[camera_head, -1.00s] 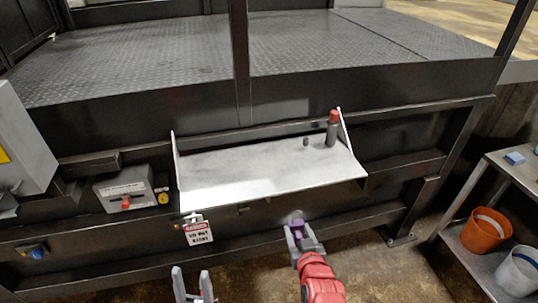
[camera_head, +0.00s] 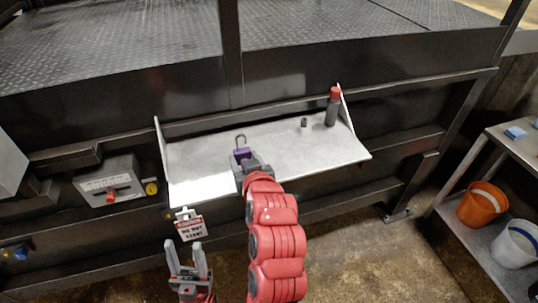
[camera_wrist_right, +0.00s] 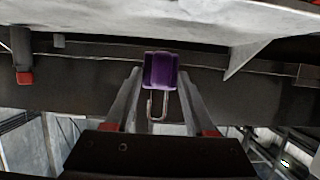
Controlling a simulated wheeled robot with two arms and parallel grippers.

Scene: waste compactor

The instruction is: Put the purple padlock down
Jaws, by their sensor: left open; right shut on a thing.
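The purple padlock (camera_head: 241,155), with a grey shackle at its top in the head view, is between the fingers of my right gripper (camera_head: 243,161). It is over the left-middle part of the white shelf (camera_head: 290,165); I cannot tell if it touches the surface. In the right wrist view the padlock (camera_wrist_right: 161,70) sits between the fingertips of the right gripper (camera_wrist_right: 160,78), its shackle pointing down in the picture. My left gripper (camera_head: 188,252) is open and empty, low in front of the shelf, just below a hanging danger sign (camera_head: 190,228).
A dark bottle with a red cap (camera_head: 333,106) and a small dark object (camera_head: 304,122) stand at the shelf's right end. A side table (camera_head: 520,150) with buckets is at the right.

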